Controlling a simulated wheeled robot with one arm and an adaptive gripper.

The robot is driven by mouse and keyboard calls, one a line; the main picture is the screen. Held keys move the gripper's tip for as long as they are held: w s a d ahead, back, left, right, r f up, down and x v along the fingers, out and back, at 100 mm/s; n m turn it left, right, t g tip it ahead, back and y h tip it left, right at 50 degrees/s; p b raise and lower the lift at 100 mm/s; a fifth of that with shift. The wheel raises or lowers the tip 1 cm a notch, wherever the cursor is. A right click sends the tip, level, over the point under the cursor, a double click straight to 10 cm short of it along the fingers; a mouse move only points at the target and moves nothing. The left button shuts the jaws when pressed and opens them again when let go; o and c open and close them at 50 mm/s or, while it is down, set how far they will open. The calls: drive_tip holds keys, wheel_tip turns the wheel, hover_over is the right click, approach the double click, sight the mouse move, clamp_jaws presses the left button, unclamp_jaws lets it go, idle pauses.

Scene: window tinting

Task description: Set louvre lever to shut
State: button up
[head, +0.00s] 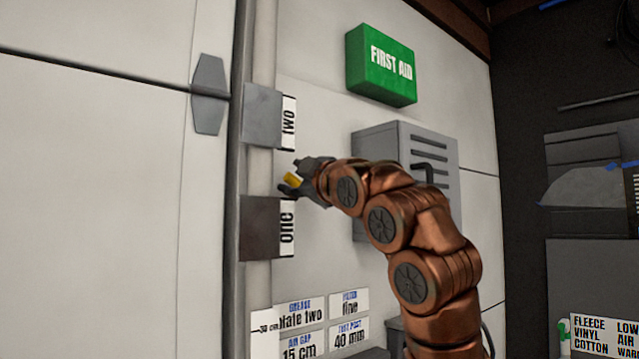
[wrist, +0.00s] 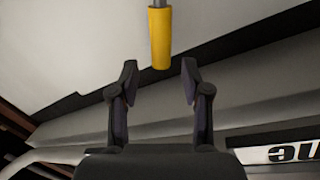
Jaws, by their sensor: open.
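A yellow-gripped rod, seemingly a lever (wrist: 160,38), points down from the top of the wrist view. Its lower end lines up with the gap between my fingertips, and I cannot tell how deep it sits there. A yellow patch (head: 293,180) shows at my gripper in the head view. My gripper (wrist: 160,68) is open, with a finger on each side and nothing held. In the head view my gripper (head: 284,183) is between the plates labelled "two" (head: 263,115) and "one" (head: 262,228).
A green first aid box (head: 381,65) hangs above my arm. A vertical pipe (head: 258,172) runs beside the plates. Label cards (head: 320,322) are on the wall below.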

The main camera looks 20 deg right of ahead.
drive_tip(key=shift+s+d+f, duration=0.2)
drive_tip(key=shift+s+f, duration=0.1)
drive_tip(key=shift+s, duration=0.3)
drive_tip(key=v, duration=0.4)
drive_tip(key=shift+s, duration=0.3)
idle(0.6)
drive_tip(key=shift+s+f, duration=0.1)
drive_tip(key=shift+s+d, duration=0.15)
drive_tip(key=shift+s, duration=0.5)
drive_tip(key=shift+s, duration=0.3)
drive_tip(key=shift+s+d+f, duration=0.2)
idle(0.8)
